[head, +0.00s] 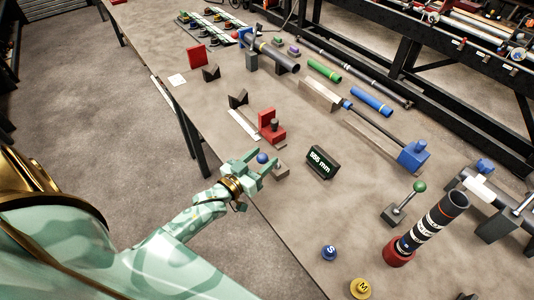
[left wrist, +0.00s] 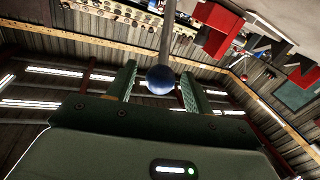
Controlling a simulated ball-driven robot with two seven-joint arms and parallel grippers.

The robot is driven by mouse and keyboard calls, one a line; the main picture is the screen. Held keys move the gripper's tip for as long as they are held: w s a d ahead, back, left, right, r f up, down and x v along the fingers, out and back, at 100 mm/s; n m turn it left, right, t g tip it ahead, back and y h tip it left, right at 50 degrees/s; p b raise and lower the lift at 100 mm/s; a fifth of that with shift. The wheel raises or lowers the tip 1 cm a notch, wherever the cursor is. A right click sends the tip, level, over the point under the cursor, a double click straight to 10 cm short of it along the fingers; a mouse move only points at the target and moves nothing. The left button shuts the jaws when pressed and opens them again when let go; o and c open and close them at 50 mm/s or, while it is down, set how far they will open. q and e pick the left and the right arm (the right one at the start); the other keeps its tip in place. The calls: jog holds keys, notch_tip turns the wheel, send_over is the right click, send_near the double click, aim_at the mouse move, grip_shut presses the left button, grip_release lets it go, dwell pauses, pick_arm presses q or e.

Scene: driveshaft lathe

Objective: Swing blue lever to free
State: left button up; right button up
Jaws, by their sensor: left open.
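The blue lever shows as a round blue ball knob (head: 262,158) near the front edge of the bench, beside a small grey-brown block (head: 281,171). In the left wrist view the blue knob (left wrist: 160,80) sits on a thin grey rod (left wrist: 166,40). My left gripper (head: 263,165) is open, with the knob in the gap between its two fingers. In the left wrist view the fingers stand on both sides of the knob, with visible room beside it. I cannot tell whether the palm touches it. My right gripper is not in view.
A red fixture (head: 271,128) stands just behind the knob, and a display reading 555 mm (head: 322,162) stands to the right. Farther right are a green-knobbed lever (head: 419,187), a striped dark cylinder (head: 432,226) and a blue block (head: 414,155). Bare bench lies in front of the display.

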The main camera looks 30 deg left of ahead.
pick_arm(q)
jog(key=shift+w+d, duration=0.2)
jog(key=shift+w, duration=1.2)
